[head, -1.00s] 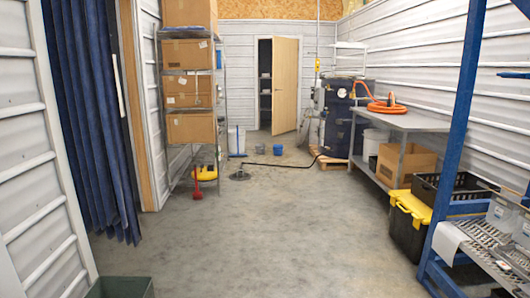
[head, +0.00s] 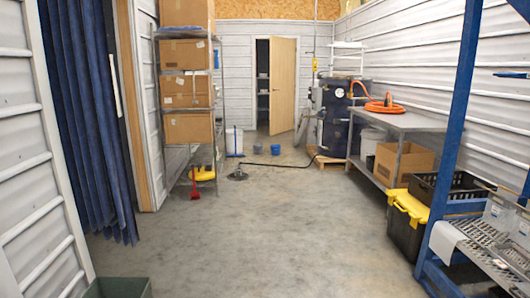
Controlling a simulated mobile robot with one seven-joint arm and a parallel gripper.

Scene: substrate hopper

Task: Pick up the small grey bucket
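A small grey bucket (head: 257,149) appears to stand on the floor at the far end of the room. It is only a few pixels across, so its details are too small to tell. A blue bucket (head: 276,150) stands just to its right, and a taller white bucket (head: 234,141) stands to its left. My gripper is not in view.
Shelving with cardboard boxes (head: 188,91) stands left, with a yellow item (head: 203,174) at its foot. A dark cable (head: 275,165) crosses the far floor. A workbench (head: 408,122), black-yellow crate (head: 407,220) and blue frame (head: 456,130) line the right. The middle floor is clear.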

